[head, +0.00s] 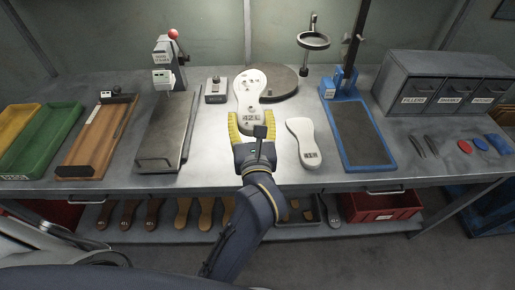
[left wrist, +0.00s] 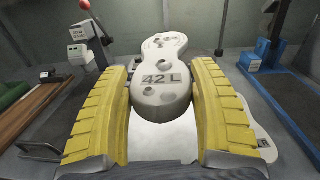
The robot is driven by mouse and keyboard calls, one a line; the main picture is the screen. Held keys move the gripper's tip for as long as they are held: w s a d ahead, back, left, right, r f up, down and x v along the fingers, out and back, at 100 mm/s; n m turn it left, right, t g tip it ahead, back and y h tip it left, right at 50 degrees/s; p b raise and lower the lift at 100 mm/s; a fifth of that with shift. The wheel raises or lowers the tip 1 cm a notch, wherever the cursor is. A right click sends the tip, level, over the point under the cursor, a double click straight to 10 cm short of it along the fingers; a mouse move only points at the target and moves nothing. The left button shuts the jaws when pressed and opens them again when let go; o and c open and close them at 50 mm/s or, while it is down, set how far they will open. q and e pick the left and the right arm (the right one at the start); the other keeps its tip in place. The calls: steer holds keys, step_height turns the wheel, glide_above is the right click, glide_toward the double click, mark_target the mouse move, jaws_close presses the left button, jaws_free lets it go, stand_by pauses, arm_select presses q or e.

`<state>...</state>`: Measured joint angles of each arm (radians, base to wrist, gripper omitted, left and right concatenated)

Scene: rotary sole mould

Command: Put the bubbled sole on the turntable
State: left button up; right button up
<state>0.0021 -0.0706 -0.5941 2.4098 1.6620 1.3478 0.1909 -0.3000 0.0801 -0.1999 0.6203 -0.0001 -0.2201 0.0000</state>
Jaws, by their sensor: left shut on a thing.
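A white sole with dark pits or bubbles (head: 248,88) and a 42 label is held in my left gripper (head: 251,124). The yellow fingers are shut on its near end, one on each side. In the left wrist view the bubbled sole (left wrist: 164,60) reads "42 L" and stands out from between the fingers (left wrist: 165,105). The round grey turntable (head: 282,82) lies at the back of the bench. The sole's far end overlaps its left edge in the head view; I cannot tell whether they touch. My right gripper is not in view.
A second white sole (head: 305,143) lies on the bench right of my gripper. A press with a red knob (head: 173,34) and metal plate (head: 166,131) stand left. A blue-based stand (head: 361,133) is right.

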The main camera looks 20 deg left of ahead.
arm_select(q)
step_height(320, 180, down, 19)
steer(key=shift+f, duration=0.1)
steer(key=o, duration=1.3)
